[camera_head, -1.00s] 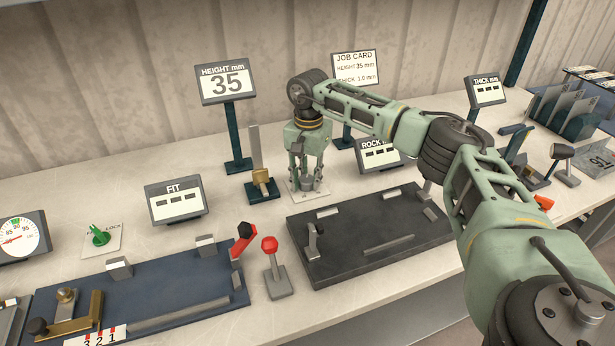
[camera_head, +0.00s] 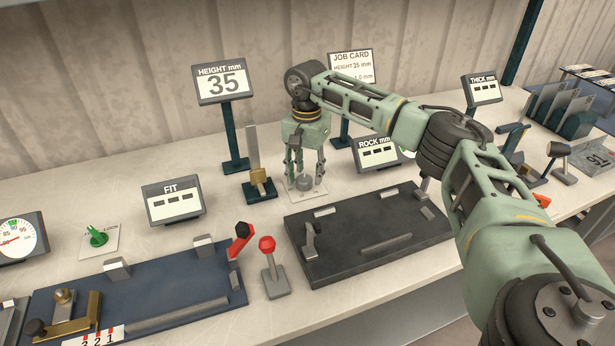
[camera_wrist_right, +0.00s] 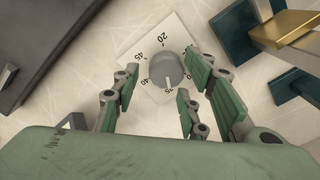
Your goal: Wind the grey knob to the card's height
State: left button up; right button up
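The grey knob (camera_head: 305,183) stands on a small white dial plate (camera_head: 313,192). In the right wrist view the knob (camera_wrist_right: 166,69) has a pale mark pointing near 35 on the dial. The height display (camera_head: 224,84) reads 35. The job card (camera_head: 352,67) reads height 35 mm, and its lower line is partly hidden by my arm. My right gripper (camera_head: 305,168) points down above the knob, fingers spread. In the right wrist view its fingers (camera_wrist_right: 161,84) stand apart on either side of the knob, with gaps showing. My left gripper is not in view.
A dark plate fixture (camera_head: 365,236) lies in front, beside a red-knobbed lever (camera_head: 271,262). The rock display (camera_head: 377,152) is close behind my right arm. Bare bench lies behind the fit display (camera_head: 173,200).

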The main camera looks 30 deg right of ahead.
aim_at(307, 179)
notch_tip(307, 179, up, 10)
dwell(0.3)
